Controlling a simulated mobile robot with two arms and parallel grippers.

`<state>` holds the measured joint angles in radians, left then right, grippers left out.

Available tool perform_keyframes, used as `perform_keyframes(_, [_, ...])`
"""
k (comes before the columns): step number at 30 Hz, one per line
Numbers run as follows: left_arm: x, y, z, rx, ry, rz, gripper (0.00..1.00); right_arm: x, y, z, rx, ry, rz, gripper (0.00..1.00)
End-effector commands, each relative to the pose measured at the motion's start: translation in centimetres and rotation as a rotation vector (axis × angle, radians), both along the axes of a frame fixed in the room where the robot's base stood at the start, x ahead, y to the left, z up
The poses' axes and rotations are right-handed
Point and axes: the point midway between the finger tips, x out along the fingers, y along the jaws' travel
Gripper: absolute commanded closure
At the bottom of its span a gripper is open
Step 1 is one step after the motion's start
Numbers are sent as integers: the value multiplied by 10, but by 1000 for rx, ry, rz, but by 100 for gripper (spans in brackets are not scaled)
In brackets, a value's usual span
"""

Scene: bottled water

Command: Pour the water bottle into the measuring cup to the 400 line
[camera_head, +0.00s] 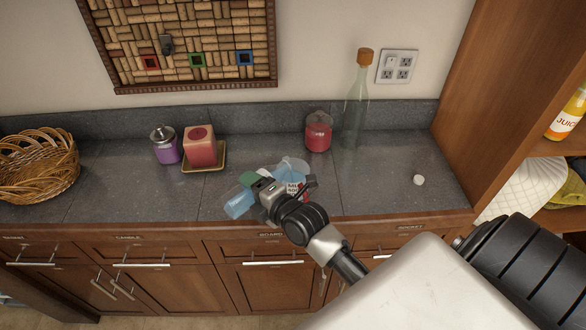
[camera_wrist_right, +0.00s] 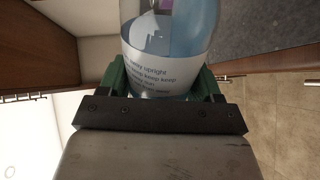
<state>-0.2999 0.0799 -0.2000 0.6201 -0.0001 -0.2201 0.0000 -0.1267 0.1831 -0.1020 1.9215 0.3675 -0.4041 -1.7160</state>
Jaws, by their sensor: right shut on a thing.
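My right gripper (camera_head: 262,183) is shut on the water bottle (camera_head: 239,204), which is tilted over the counter near its front edge. The bottle's blue end shows left of the gripper in the head view. In the right wrist view the bottle's printed white label (camera_wrist_right: 150,70) sits between my green finger pads (camera_wrist_right: 160,82). The measuring cup (camera_head: 296,185), clear with red marks, stands just right of the gripper, partly hidden by it. Light blue shows at its top. The bottle's mouth and the water level against the 400 line cannot be made out. My left gripper is out of view.
A small white cap (camera_head: 418,180) lies on the counter at right. A tall corked bottle (camera_head: 356,110), a red jar (camera_head: 318,132), a pink candle on a tray (camera_head: 200,147), a purple jar (camera_head: 165,146) and a wicker basket (camera_head: 38,165) stand behind and left. The counter between is clear.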

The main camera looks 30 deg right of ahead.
Motion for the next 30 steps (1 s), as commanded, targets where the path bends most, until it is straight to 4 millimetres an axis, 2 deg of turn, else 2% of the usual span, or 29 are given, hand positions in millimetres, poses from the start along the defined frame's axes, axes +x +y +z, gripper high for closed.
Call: perform_keyframes(30, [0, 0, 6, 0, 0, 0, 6, 0, -1, 6, 41, 9, 0, 74])
